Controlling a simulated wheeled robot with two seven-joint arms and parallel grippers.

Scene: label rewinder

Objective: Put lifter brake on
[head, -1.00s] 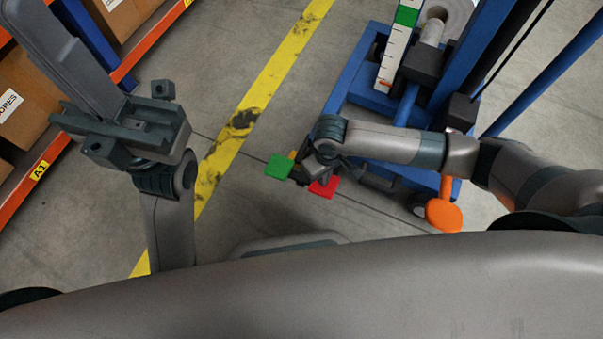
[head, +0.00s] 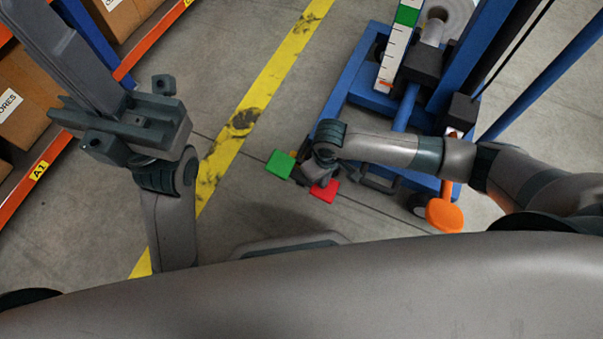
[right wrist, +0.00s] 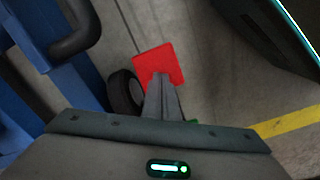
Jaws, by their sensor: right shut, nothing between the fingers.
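The lifter (head: 357,58) is a blue frame at the upper right. At its near end is a caster with a red pedal plate (head: 325,191) and a green pedal plate (head: 280,163). My right gripper (head: 322,174) is shut and empty, pointing down at the red plate. In the right wrist view its closed fingertips (right wrist: 161,78) overlap the near edge of the red plate (right wrist: 160,60); they look to be touching it. The dark caster wheel (right wrist: 124,92) is just left of the fingers. My left gripper (head: 130,128) is raised at the left, away from the lifter; its fingers are unclear.
An orange round part (head: 444,215) sits on the lifter near my right forearm. A shelf rack with boxes (head: 20,100) stands at the left. A yellow floor line (head: 265,88) crosses the open concrete between rack and lifter.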

